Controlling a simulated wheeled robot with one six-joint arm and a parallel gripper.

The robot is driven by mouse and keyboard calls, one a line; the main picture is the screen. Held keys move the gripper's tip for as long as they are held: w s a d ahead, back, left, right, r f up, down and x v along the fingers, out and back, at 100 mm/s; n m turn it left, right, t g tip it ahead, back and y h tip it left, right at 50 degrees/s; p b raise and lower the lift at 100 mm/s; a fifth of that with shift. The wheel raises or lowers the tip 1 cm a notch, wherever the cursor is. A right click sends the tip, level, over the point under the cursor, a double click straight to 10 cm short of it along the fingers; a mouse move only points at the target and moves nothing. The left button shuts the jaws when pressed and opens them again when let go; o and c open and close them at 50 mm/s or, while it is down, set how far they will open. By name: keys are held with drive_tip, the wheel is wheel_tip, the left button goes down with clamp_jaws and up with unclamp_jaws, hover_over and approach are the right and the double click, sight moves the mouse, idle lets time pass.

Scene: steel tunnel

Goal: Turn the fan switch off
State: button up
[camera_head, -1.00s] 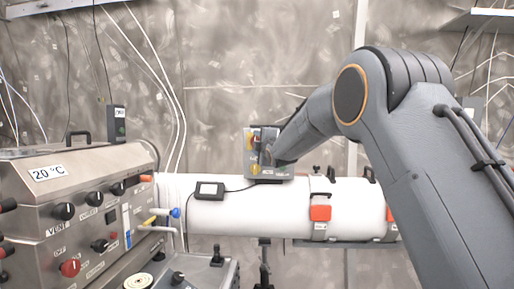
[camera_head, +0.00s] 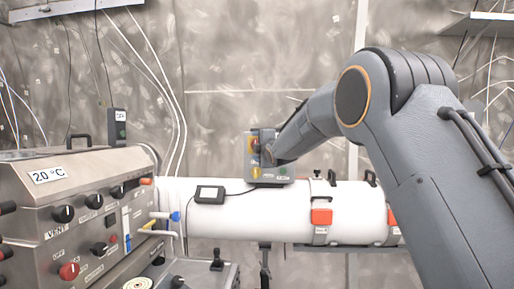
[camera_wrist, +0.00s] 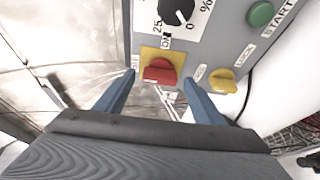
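A grey control box (camera_head: 283,168) stands on the white pipe in the head view. In the wrist view its face carries a red rotary switch (camera_wrist: 160,69) on a yellow square plate, with an "ON" label above it. A smaller yellow switch (camera_wrist: 222,80) sits to its right. I cannot read which label names the fan. My gripper (camera_wrist: 158,82) is open, with one blue-grey finger at each side of the red switch. The fingers appear apart from the switch. In the head view my wrist hides part of the box face.
A black dial (camera_wrist: 176,10) with a percent scale is above the red switch, and a green start button (camera_wrist: 261,14) is at the upper right. A steel panel (camera_head: 80,200) with several knobs stands at the left. The white pipe (camera_head: 270,213) runs below the box.

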drive_tip(key=shift+d, duration=0.15)
drive_tip(key=b+v, duration=0.2)
drive_tip(key=v, duration=0.5)
drive_tip(key=shift+s, duration=0.4)
drive_tip(key=s+d+f+m+g+h, duration=0.35)
drive_tip(key=s+d+f+m, duration=0.4)
drive_tip(key=f, duration=0.55)
drive_tip(key=s+d+f+m+g+h, duration=0.2)
drive_tip(key=s+d+f+m+g, duration=0.3)
drive_tip(key=s+d+f, duration=0.7)
drive_tip(key=s+d+f+m+g, duration=0.1)
drive_tip(key=s+f, duration=0.4)
drive_tip(key=s, duration=0.5)
drive_tip(key=s+d+f+m+g, duration=0.1)
drive_tip(key=s+f+m+g, duration=0.3)
drive_tip(key=s, duration=0.6)
drive_tip(key=s+d+f+m+g, duration=0.1)
drive_tip(key=s+f+m+g, duration=0.2)
drive_tip(key=s, duration=0.7)
wheel_tip(320, 180, down, 4)
drive_tip(key=shift+s+d+r+m+h, duration=0.25)
drive_tip(key=shift+d+m+h, duration=0.15)
drive_tip(key=shift+m, duration=0.55)
drive_tip(key=shift+w, duration=0.1)
